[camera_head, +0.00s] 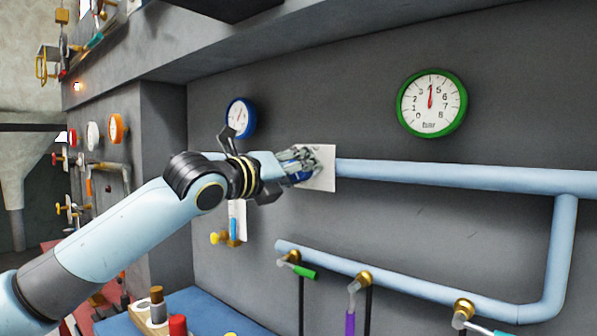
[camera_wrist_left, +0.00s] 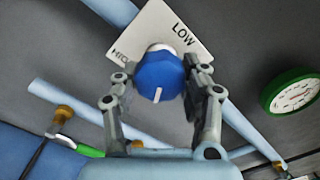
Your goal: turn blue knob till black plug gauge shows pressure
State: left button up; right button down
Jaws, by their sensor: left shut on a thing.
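The blue knob (camera_wrist_left: 160,76) is on a white plate (camera_wrist_left: 185,28) with the words LOW and, partly hidden, HIGH. A white mark on the knob points down in the wrist view. My left gripper (camera_head: 304,166) is shut on the knob, one finger on each side, as the left wrist view shows too (camera_wrist_left: 159,80). In the head view the gripper hides most of the knob and part of the plate (camera_head: 325,172). A green-rimmed gauge (camera_head: 431,103) has its red needle pointing nearly straight up. I cannot tell which gauge belongs to a black plug.
A blue-rimmed gauge (camera_head: 240,117) is partly behind my wrist. A light blue pipe (camera_head: 460,176) runs right from the plate. A lower pipe (camera_head: 390,286) carries valves with a green handle (camera_head: 304,272) and a purple handle (camera_head: 350,325). Grey wall lies behind.

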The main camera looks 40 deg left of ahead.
pick_arm(q)
jog(key=shift+f, duration=0.2)
jog(key=o, duration=1.2)
jog(key=shift+r, duration=0.15)
jog(key=shift+s, duration=0.15)
jog(key=shift+s+a, duration=0.15)
jog(key=shift+s, duration=1.65)
jog(key=shift+s+a, duration=0.1)
jog(key=shift+s, duration=1.7)
